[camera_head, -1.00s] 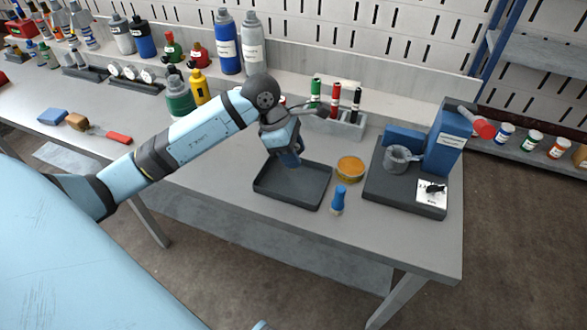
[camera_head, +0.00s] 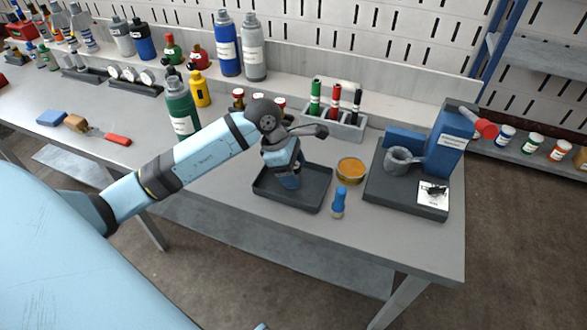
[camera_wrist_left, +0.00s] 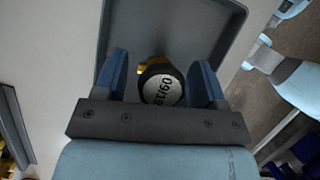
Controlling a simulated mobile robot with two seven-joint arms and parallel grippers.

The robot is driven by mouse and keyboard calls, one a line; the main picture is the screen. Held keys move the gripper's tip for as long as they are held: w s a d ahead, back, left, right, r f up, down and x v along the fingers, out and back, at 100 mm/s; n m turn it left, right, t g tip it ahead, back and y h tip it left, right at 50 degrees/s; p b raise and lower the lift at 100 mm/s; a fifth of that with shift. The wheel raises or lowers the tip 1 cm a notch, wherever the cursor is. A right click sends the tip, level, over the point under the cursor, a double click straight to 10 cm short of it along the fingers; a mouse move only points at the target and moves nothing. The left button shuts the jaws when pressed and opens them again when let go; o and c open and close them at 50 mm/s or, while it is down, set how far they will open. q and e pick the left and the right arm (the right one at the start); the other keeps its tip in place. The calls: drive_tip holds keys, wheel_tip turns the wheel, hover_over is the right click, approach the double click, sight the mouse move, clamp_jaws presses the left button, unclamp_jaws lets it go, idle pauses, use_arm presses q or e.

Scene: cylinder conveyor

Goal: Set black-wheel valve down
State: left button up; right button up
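The black-wheel valve (camera_wrist_left: 162,86) is between the blue fingers of my left gripper (camera_wrist_left: 160,72) in the left wrist view. Its round dark wheel has a pale labelled face, and a bit of brass body shows past it. The fingers stand on either side, with a visible gap at least on the left. The dark grey tray (camera_head: 318,192) is below; its wall also shows in the wrist view (camera_wrist_left: 228,45). In the head view my left gripper (camera_head: 288,182) is down inside the tray and hides the valve. My right gripper is not in view.
A blue-handled tool (camera_head: 338,203) and an orange-topped round tin (camera_head: 351,169) stand right of the tray. A dark fixture base (camera_head: 400,196) is further right. Behind are a marker holder (camera_head: 346,130), red-wheel valves (camera_head: 238,98) and a green bottle (camera_head: 181,108).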

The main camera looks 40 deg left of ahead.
use_arm(q)
drive_tip(key=shift+r, duration=0.1)
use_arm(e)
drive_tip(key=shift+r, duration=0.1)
use_arm(q)
drive_tip(key=shift+r, duration=0.3)
drive_tip(key=p+v, duration=0.1)
drive_tip(key=v, duration=1)
drive_tip(key=shift+a+r+p, duration=0.2)
drive_tip(key=shift+r+p, duration=0.05)
drive_tip(key=shift+p, duration=0.05)
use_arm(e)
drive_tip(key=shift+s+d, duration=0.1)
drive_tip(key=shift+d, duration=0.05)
